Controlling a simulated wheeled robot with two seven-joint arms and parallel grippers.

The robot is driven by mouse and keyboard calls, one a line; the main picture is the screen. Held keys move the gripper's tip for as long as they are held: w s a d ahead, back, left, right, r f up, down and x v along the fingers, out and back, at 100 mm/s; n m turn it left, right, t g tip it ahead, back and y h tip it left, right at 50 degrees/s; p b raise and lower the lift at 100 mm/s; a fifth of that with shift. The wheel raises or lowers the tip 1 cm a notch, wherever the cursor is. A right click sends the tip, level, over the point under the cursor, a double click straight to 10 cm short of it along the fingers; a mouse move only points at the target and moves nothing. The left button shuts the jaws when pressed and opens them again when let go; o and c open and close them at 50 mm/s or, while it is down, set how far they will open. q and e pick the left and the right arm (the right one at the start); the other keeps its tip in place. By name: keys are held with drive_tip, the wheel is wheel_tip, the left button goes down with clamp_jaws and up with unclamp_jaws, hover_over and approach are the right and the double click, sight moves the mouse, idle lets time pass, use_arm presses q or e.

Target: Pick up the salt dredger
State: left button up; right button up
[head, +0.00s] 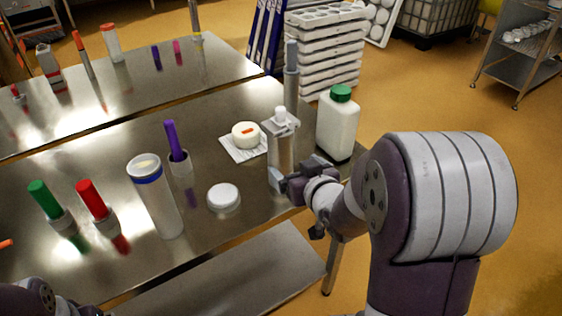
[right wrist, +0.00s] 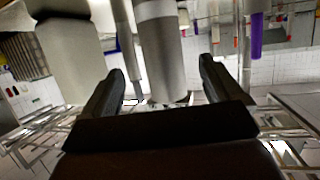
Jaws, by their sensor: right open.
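The salt dredger seems to be the grey upright canister (head: 281,150) with a white knob on top, near the table's right end. I cannot be sure of its name from its look. My right gripper (head: 295,178) is open at its lower part, on the near side. In the right wrist view, which is upside down, a grey cylinder (right wrist: 163,55) with a paler band stands between the directions of the two open fingers (right wrist: 162,80). No grip on it shows. My left gripper is out of view; only a bit of my left arm shows at the lower left.
A white bottle (head: 338,128) with a green cap stands close on the right, and a grey post (head: 291,75) behind. A white round lid (head: 223,198), a tall blue-banded cylinder (head: 155,198) and a purple marker (head: 174,141) in a cup stand left. A cheese (head: 245,135) lies on cloth.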

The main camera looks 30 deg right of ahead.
sight(280, 155)
drive_tip(key=x, duration=0.9)
drive_tip(key=shift+w+a, duration=0.15)
drive_tip(key=shift+a, duration=0.05)
drive_tip(key=c, duration=1.3)
